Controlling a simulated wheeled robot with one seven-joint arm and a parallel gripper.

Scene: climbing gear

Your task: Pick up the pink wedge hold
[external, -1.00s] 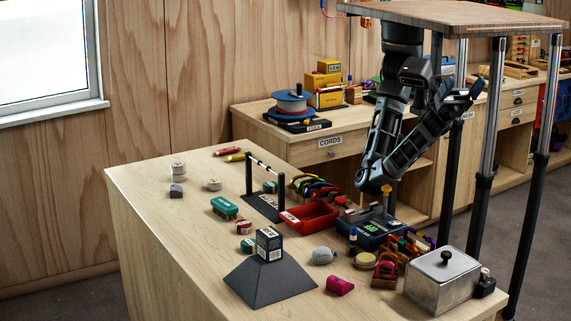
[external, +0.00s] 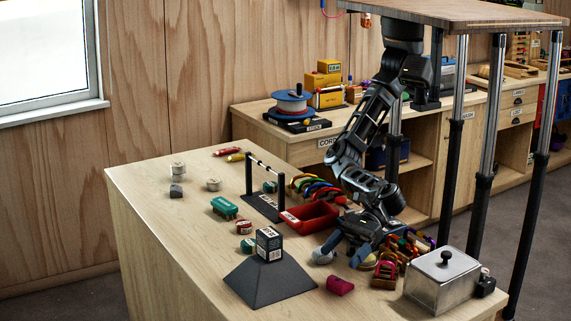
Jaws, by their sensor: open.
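The pink wedge hold (external: 340,286) lies on the wooden workbench near its front edge, to the right of the dark grey sloped block. It is fully visible and nothing touches it. My gripper (external: 345,254) points down over the bench, a little behind and above the pink hold. Its jaws are open, with the fingers spread left and right, and I see nothing between them. The left finger is close to a grey rounded item (external: 322,257); I cannot tell whether they touch.
The dark grey sloped block (external: 268,283) with a black box (external: 268,243) on top stands left of the hold. A metal lidded box (external: 441,281) stands right. A red tray (external: 310,216) and a black bar frame (external: 265,190) are behind. The bench's left front is clear.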

